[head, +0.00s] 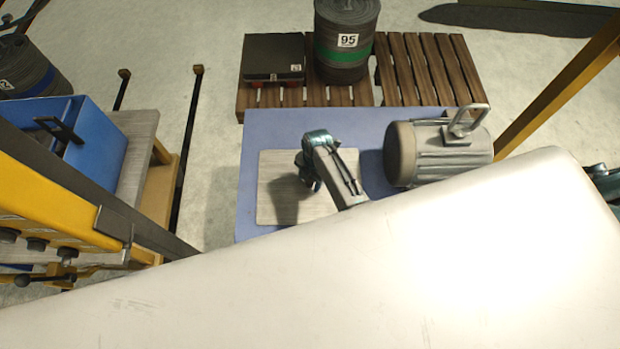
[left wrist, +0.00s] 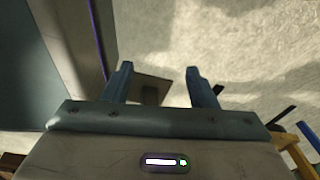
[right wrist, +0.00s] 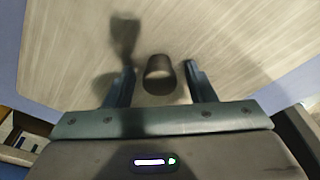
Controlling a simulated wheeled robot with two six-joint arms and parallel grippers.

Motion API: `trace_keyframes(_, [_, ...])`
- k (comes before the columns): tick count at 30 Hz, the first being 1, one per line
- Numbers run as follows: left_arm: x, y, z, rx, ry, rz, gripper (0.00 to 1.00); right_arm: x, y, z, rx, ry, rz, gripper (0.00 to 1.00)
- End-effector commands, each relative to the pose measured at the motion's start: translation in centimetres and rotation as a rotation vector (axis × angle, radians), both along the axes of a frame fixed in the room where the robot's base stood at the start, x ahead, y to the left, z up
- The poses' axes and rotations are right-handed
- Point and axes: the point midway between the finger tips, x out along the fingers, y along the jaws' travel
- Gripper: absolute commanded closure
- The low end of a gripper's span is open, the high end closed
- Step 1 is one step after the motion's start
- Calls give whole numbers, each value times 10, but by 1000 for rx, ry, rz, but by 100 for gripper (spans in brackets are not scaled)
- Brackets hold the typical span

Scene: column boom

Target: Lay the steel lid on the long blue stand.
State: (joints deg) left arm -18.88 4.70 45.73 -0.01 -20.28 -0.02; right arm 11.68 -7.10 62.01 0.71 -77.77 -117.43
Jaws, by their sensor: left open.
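The steel lid, a pale brushed square plate (head: 275,205), lies flat on a blue surface (head: 262,130) in the head view. I cannot tell whether this surface is the long blue stand. In the right wrist view the lid (right wrist: 230,40) fills most of the picture, with a short dark round knob (right wrist: 159,72) on it. My right gripper (right wrist: 160,82) is open, its fingers on either side of the knob with gaps showing. In the head view it (head: 312,184) is over the lid. My left gripper (left wrist: 158,75) is open and empty above the floor, away from the lid.
A grey motor (head: 440,152) with a lifting handle lies right of the lid. Behind is a slatted wooden pallet (head: 425,70) with a dark box (head: 273,57) and a drum (head: 345,50). A blue box (head: 95,150) stands at left. The head view's lower part is blocked.

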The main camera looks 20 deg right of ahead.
Motion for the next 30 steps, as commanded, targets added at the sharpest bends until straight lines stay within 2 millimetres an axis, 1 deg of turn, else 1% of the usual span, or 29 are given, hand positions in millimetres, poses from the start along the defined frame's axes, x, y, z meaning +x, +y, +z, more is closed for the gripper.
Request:
trace_keyframes(8, [-1,-1,0,-1,2,0,47,0,0,1,0,0,0,50])
trace_keyframes(11, [-2,-1,1,-1,-1,1,47,1,-1,7,0,-2,0,50])
trace_keyframes(14, [-6,0,1,-1,-3,1,47,3,-2,22,0,-4,-1,50])
trace_keyframes(16, [-17,2,-3,1,6,3,47,3,-4,36,0,-4,-1,50])
trace_keyframes(20, [-25,3,-5,1,7,4,47,5,-8,65,0,-4,0,50])
trace_keyframes(24, [-25,2,-3,0,6,2,47,8,-12,92,0,-4,-1,50])
trace_keyframes(27, [-25,2,-3,0,6,2,47,9,-14,106,1,-3,0,50])
trace_keyframes(30, [-25,2,-2,0,6,2,47,9,-15,115,0,-2,0,50])
